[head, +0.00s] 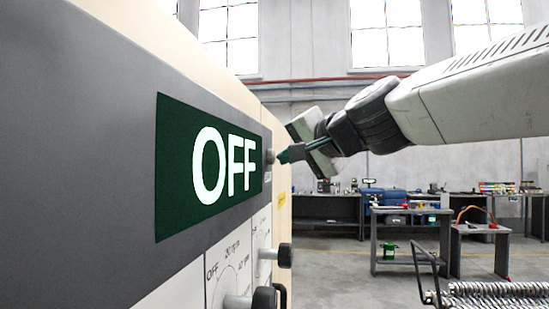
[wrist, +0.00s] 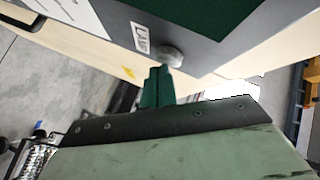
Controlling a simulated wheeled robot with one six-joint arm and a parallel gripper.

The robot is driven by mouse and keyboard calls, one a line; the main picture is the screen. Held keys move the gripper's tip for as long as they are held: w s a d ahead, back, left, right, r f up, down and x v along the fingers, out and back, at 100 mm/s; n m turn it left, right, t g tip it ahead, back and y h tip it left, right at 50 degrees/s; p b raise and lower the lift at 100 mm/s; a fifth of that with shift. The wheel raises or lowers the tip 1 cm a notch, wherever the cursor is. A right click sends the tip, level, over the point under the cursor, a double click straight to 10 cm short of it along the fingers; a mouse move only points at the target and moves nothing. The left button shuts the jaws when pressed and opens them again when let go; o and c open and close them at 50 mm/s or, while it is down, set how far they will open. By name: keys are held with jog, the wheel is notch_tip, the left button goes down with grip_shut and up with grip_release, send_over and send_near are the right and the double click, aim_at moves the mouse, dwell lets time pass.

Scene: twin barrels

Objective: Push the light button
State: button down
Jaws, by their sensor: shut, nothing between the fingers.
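The light button (head: 270,157) is a small round grey knob on the dark panel, at the right edge of the green sign reading OFF (head: 209,168). In the wrist view the button (wrist: 172,57) stands out from the panel beside a small white label (wrist: 141,38). My gripper (head: 283,157) is shut and empty, with its green fingertips pointing at the button. In the wrist view the fingertips (wrist: 158,72) lie just below the button and overlap its lower edge. I cannot tell whether they touch it.
Black knobs (head: 284,256) stick out from the panel below the sign. Workbenches (head: 408,212) stand at the back, with open floor in front. A coiled metal part (head: 497,291) lies at the lower right.

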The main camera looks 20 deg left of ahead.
jog(key=w+d, duration=0.1)
jog(key=d, duration=0.5)
jog(key=shift+w, duration=0.2)
dwell(0.4)
